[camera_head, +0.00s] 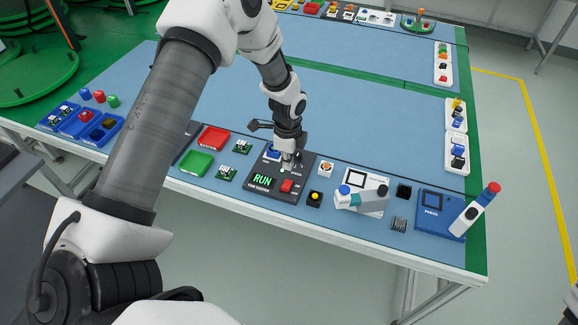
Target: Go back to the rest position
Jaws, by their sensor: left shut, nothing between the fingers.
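My left arm reaches in from the left, over the blue table (365,115). My left gripper (287,167) is shut and empty, pointing down at the dark test panel (262,193). The panel has a lit green RUN display (262,181) and a red button (287,186). The fingertips are just above or touching the panel near a small switch; I cannot tell which. My right gripper does not show; only a small part of my right arm seems to enter at the bottom right corner.
A red tray (214,138) and a green tray (197,163) lie left of the panel. Blue bins (97,131) stand at the far left. A white-and-teal device (361,197) and a blue press station (437,214) stand to the right. The table's middle is clear.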

